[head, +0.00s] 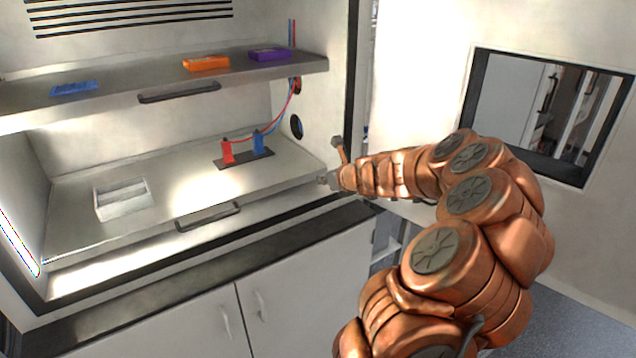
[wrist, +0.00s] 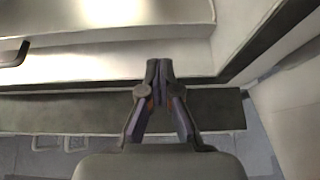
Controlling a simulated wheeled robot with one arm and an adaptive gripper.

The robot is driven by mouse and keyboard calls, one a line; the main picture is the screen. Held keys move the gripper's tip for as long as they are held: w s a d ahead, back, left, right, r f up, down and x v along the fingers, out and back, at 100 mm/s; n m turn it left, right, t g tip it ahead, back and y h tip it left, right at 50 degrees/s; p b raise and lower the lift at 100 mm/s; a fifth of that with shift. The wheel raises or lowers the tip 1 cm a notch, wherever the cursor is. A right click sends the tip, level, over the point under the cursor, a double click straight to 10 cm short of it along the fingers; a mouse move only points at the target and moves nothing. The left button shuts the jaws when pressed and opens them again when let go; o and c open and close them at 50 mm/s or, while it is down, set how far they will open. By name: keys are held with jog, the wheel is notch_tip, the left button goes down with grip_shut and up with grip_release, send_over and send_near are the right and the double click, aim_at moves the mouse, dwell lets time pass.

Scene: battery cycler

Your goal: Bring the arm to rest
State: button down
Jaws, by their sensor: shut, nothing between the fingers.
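My gripper (head: 330,165) is at the right front edge of the battery cycler's open chamber in the head view, at the end of my copper-coloured arm. In the wrist view my gripper (wrist: 159,70) has its fingertips together, with nothing between them. It appears over the cabinet's front ledge (wrist: 85,112) and the chamber's lower edge. My arm is bent and reaches in from the lower right of the head view.
The lower shelf (head: 80,232) holds a white slotted tray (head: 122,198) and a red clip (head: 227,151) and blue clip (head: 259,143) on a dark base. Blue (head: 75,88), orange (head: 206,63) and purple (head: 269,54) packs lie on the upper shelf. The open door (head: 420,90) stands right.

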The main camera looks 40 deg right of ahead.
jog(key=v, duration=0.5)
jog(key=shift+b, duration=0.4)
jog(key=w+a+r+n+g+y, duration=0.2)
jog(key=a+n+y, duration=0.3)
jog(key=a+n, duration=1.1)
jog(key=s+a+f+n+g+y, duration=0.1)
jog(key=s+a+n+g, duration=0.15)
jog(key=a, duration=0.65)
jog(key=s+a+f+n+g+y, duration=0.15)
jog(key=s+a, duration=0.25)
jog(key=a, duration=0.6)
jog(key=s+a+f+n+g, duration=0.1)
jog(key=s+a+n+g, duration=0.1)
jog(key=s+a+n, duration=0.4)
jog(key=s+d+f+n+g+h, duration=0.1)
jog(key=s+f+n+g+h, duration=0.1)
jog(key=s+n, duration=0.4)
jog(key=s+d+f+n+g+h, duration=0.1)
jog(key=s+n, duration=0.4)
jog(key=s, duration=1)
jog(key=d+g+h, duration=0.1)
jog(key=g+h, duration=0.1)
jog(key=shift+s+f+n+g+h, duration=0.15)
jog(key=shift+f+n+g+h, duration=0.15)
jog(key=shift+f+n+h, duration=0.1)
